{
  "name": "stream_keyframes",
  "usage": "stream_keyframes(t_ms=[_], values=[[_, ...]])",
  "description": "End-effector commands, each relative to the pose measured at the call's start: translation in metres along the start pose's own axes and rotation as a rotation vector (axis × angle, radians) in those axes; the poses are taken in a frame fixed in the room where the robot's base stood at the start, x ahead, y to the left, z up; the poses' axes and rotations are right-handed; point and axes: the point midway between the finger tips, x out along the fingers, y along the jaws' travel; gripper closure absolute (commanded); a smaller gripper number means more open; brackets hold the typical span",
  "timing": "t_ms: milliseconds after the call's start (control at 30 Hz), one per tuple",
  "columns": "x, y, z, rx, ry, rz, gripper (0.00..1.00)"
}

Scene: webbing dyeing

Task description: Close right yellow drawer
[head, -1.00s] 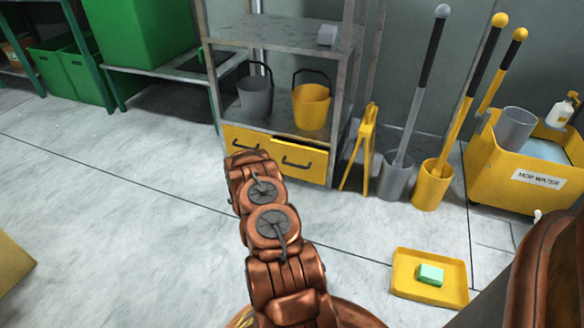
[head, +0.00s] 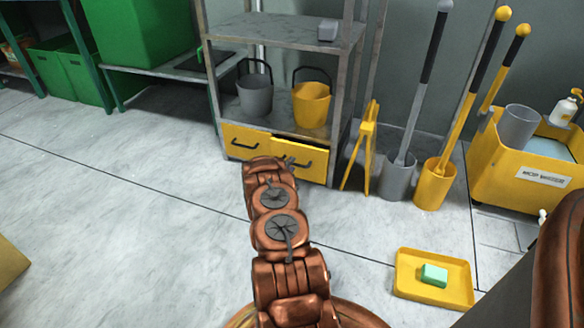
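The right yellow drawer (head: 316,165) is at the bottom of the grey metal shelf unit. Its front stands slightly forward, with a dark gap along the top, so it looks a little open. My copper-coloured arm reaches toward it and covers its lower left part. The end of my arm appears close to the drawer front near the dark handle, but I cannot tell whether it touches.
A grey bucket (head: 256,96) and a yellow bucket (head: 311,105) stand on the shelf above the drawers. A folded yellow stand (head: 367,145) leans just right of the unit. A yellow tray (head: 407,283) with green soap lies on the floor at right.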

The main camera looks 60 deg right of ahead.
Motion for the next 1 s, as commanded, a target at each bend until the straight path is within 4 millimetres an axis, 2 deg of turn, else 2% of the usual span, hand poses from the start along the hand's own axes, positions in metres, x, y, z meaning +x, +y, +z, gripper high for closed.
stream_keyframes(t_ms=[200, 567, 933, 1000], values=[[0.014, 0.002, 0.000, -0.001, -0.001, 0.003, 0.61], [0.017, 0.000, 0.001, -0.002, -0.002, 0.002, 0.61], [0.017, 0.000, 0.001, -0.002, -0.002, 0.002, 0.97], [0.017, 0.000, 0.001, -0.002, -0.002, 0.002, 1.00]])
